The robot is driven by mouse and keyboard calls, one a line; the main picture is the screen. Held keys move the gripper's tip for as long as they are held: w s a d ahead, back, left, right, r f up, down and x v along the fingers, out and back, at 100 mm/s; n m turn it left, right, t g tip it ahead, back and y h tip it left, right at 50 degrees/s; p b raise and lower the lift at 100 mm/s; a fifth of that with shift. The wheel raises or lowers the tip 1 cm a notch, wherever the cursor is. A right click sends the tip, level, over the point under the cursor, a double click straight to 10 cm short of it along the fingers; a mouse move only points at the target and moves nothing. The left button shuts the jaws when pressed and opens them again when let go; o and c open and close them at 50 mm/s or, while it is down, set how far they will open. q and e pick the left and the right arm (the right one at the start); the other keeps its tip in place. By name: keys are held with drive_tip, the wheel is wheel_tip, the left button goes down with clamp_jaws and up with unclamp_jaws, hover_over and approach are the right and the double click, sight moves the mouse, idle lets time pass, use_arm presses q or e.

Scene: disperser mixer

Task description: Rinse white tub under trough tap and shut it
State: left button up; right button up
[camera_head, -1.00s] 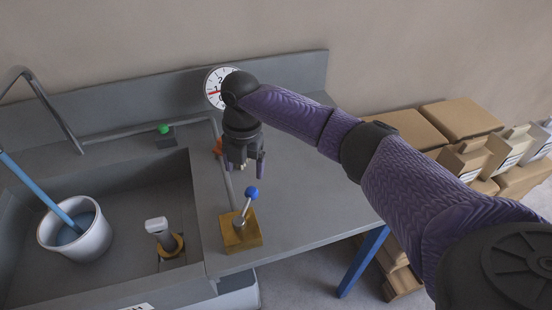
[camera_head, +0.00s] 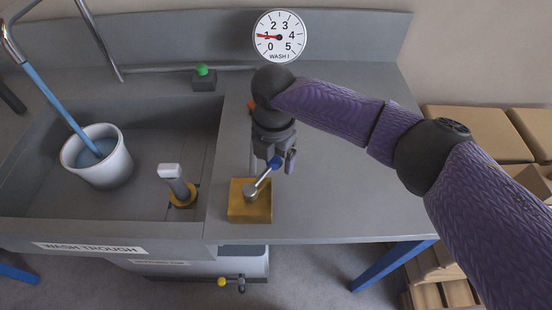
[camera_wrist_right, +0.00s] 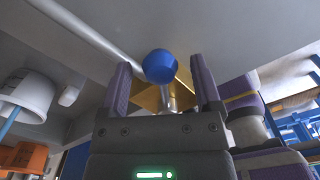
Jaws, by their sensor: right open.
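The white tub (camera_head: 98,160) stands upright in the wash trough (camera_head: 140,140) at left, with blue water inside. A blue stream (camera_head: 55,100) runs into it from the curved tap spout (camera_head: 12,42). A metal lever (camera_head: 262,182) with a blue ball knob (camera_head: 275,162) leans up from a brass block (camera_head: 250,212) on the counter. My right gripper (camera_head: 274,158) is open at the knob. In the right wrist view the knob (camera_wrist_right: 160,66) sits between the two spread fingers, with gaps on both sides. My left gripper is out of view.
A white-topped post with a brass ring (camera_head: 175,185) stands in the trough. A dial (camera_head: 279,36) on the back panel has its red needle near 1. A green button (camera_head: 202,71) sits behind the trough. Boxes (camera_head: 480,132) lie at right. The counter right of my gripper is clear.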

drive_tip(key=shift+f, duration=0.1)
clamp_jaws()
idle(0.3)
idle(1.1)
